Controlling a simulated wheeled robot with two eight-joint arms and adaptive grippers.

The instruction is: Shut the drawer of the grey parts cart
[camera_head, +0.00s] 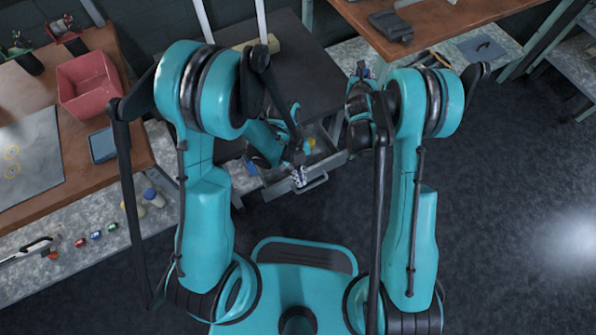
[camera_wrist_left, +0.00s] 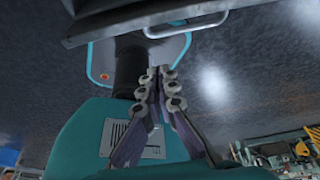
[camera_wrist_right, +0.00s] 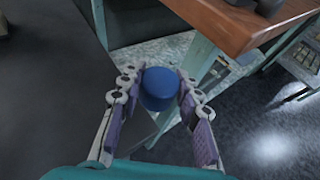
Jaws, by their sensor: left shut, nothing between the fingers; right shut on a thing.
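The grey parts cart (camera_head: 300,75) has a dark top. Its drawer (camera_head: 330,161) stands open toward me, with a pale bar handle (camera_head: 313,186) on its front. The handle also shows at the top of the left wrist view (camera_wrist_left: 188,27). My left gripper (camera_head: 299,179) is shut and empty at the drawer front, beside the handle; I cannot tell whether it touches. Its closed fingers show in the left wrist view (camera_wrist_left: 160,72). My right gripper (camera_head: 361,70) is shut on a blue cylinder (camera_wrist_right: 160,88), held above the cart's right side. My arms hide part of the drawer.
A small yellow item (camera_head: 311,142) lies in the drawer. A wooden bench (camera_head: 95,45) on the left carries a red bin (camera_head: 88,85) and a grey mat (camera_head: 28,158). Another wooden table (camera_head: 450,22) stands at the upper right. The dark floor (camera_head: 500,190) at right is clear.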

